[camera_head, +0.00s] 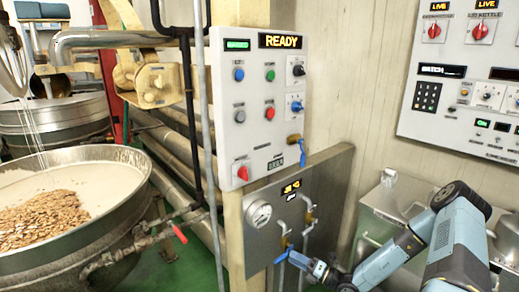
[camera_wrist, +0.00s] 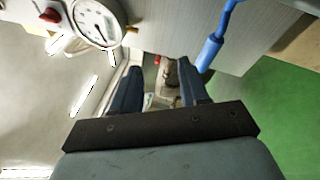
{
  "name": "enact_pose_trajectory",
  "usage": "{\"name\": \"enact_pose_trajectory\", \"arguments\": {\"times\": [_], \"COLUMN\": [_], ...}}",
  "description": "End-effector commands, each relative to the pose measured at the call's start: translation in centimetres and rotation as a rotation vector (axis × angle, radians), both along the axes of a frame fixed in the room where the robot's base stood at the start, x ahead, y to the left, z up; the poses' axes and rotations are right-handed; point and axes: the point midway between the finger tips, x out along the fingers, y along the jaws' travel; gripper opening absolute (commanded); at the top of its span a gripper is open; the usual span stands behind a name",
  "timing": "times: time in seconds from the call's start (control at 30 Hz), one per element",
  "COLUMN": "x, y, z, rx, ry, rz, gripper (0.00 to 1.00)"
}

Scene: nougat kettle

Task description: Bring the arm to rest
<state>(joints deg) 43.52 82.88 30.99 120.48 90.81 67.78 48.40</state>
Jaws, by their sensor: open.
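My gripper (camera_head: 302,262) is at the lower front of the grey valve panel (camera_head: 328,205), with my blue arm reaching in from the lower right. In the wrist view my gripper (camera_wrist: 158,70) has its two dark blue fingers apart, with nothing held between them. A blue valve handle (camera_wrist: 211,50) is just beyond the right finger; from this view I cannot tell if they touch. In the head view a blue handle (camera_head: 283,256) shows close to the fingertips. A round white gauge (camera_wrist: 97,22) is at the upper left of the wrist view.
The control box (camera_head: 255,110) stands above the valve panel and shows READY. A kettle (camera_head: 125,205) with white mass and brown nuts is at left. A second control panel (camera_head: 460,75) hangs at right. Steel equipment (camera_head: 385,205) is near my arm. Green floor (camera_wrist: 280,110) is clear at right.

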Motion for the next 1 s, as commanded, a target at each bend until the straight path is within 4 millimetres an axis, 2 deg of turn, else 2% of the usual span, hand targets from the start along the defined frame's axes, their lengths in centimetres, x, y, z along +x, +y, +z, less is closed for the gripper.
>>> {"name": "enact_pose_trajectory", "arguments": {"times": [0.03, 0.2, 1.0], "x": [-0.1, -0.9, -6.5], "y": [0.0, 0.2, 0.0], "z": [1.1, 4.1, 17.3], "rx": [-0.042, -0.168, -0.695], "ry": [-0.044, -0.182, -0.842], "rz": [0.036, 0.152, 0.69], "gripper": [0.44, 0.44, 0.44]}}
